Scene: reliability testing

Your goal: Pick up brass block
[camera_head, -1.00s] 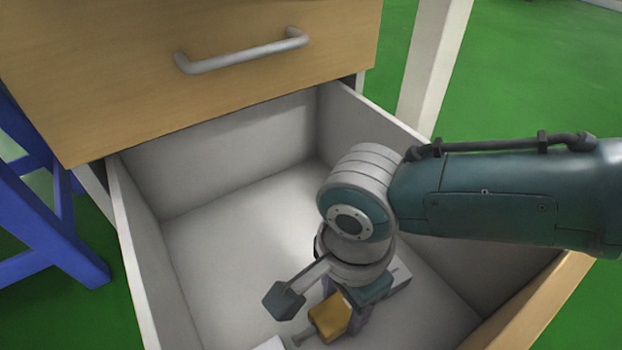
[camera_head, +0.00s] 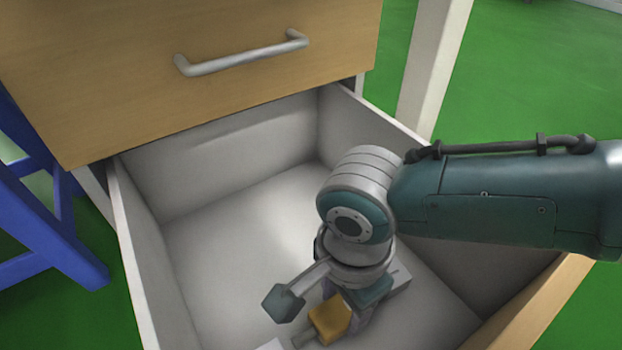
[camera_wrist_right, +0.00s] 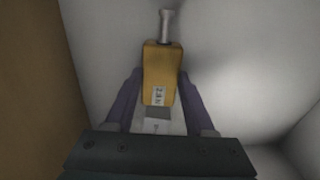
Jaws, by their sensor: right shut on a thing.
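The brass block (camera_head: 330,319) is a yellow-gold block in the open drawer (camera_head: 235,235), near its front. In the right wrist view the brass block (camera_wrist_right: 160,75) shows a small white label and a grey peg at its far end. My right gripper (camera_head: 345,312) points down into the drawer. In the wrist view its two purple fingers (camera_wrist_right: 158,105) are on either side of the block, shut on it. Whether the block touches the drawer floor cannot be told. My left gripper is not in view.
A closed wooden drawer front with a grey handle (camera_head: 242,52) is above the open drawer. The drawer walls stand close around my right arm. A white item (camera_head: 270,344) is partly cut off at the bottom edge. The drawer's back left floor is clear.

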